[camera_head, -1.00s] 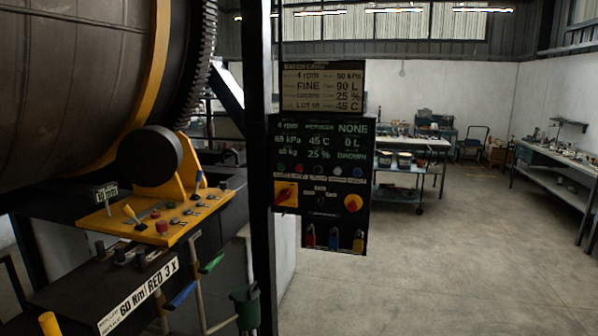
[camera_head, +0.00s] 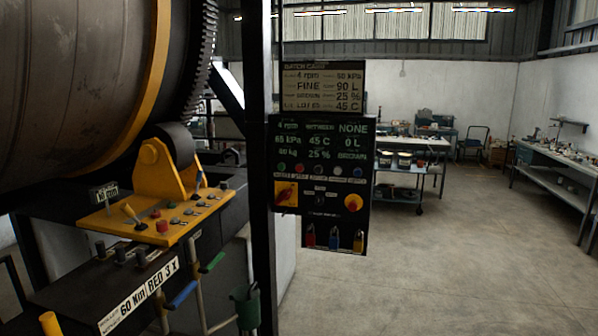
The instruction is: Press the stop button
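A dark control panel (camera_head: 321,210) hangs beside a black post in the middle of the picture. Under its green readouts is a row of small round buttons, including a red button (camera_head: 299,168). Below them are a yellow-and-red rotary switch (camera_head: 286,194) and a round yellow-orange knob (camera_head: 353,202). A yellow console (camera_head: 185,215) at the left carries a red button (camera_head: 162,226) and several small controls. The labels are too small to tell which one is the stop button. Neither of my grippers is in view.
A large drum (camera_head: 75,90) with a toothed ring fills the upper left, above a yellow bracket (camera_head: 158,172). Padlocks hang under the panel. A bench (camera_head: 412,145) stands behind it and a workbench (camera_head: 562,172) at the right. The concrete floor (camera_head: 430,270) between is clear.

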